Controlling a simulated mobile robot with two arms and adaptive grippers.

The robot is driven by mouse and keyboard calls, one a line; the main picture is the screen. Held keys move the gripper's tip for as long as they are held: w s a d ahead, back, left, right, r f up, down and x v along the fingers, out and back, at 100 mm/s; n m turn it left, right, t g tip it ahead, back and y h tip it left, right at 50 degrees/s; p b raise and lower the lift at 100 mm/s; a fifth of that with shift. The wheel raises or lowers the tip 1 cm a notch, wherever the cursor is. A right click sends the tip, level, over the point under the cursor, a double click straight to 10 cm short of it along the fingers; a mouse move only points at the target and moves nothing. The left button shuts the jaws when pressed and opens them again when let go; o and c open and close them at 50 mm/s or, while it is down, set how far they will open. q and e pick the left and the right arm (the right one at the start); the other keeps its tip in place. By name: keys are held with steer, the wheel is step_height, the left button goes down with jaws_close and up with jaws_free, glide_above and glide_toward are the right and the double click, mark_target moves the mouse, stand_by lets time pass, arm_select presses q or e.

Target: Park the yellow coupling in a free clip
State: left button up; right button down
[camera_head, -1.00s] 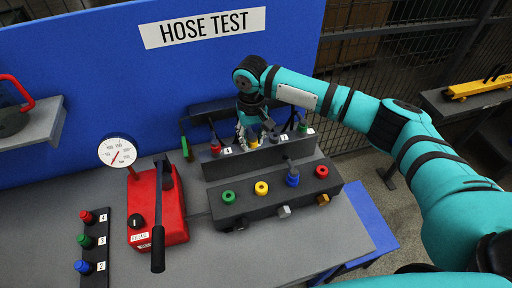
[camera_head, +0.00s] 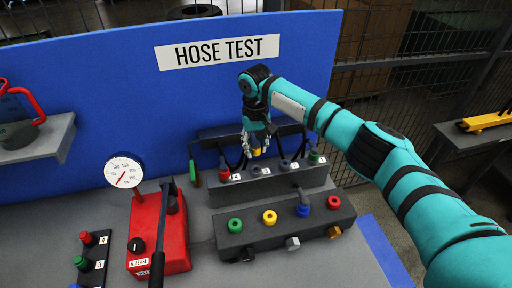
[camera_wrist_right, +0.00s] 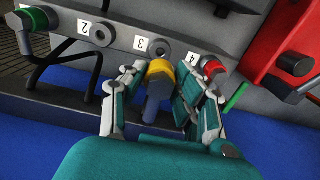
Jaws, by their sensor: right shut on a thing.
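The yellow coupling (camera_head: 257,153) is held in my right gripper (camera_head: 258,146), above the dark clip rack (camera_head: 290,183). In the right wrist view the yellow coupling (camera_wrist_right: 160,72) is between the fingers of my right gripper (camera_wrist_right: 160,88), close to the clip marked 3 (camera_wrist_right: 160,47). I cannot tell whether it touches the rack. Clip 3 and the clip marked 2 (camera_wrist_right: 103,35) show bare rings. A red coupling (camera_wrist_right: 212,67) sits at clip 4 and a green coupling (camera_wrist_right: 37,18) at the far end. My left gripper is out of view.
A red pump (camera_head: 160,232) with a lever and gauge (camera_head: 124,170) stands left. Dark hoses hang behind the rack.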

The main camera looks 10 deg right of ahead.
steer(key=shift+f, duration=0.75)
steer(key=shift+f, duration=0.1)
steer(key=shift+f+b, duration=0.5)
steer(key=shift+f, duration=0.9)
steer(key=shift+f, duration=0.2)
steer(key=shift+f, duration=0.6)
steer(key=shift+f, duration=0.15)
steer(key=shift+f, duration=0.5)
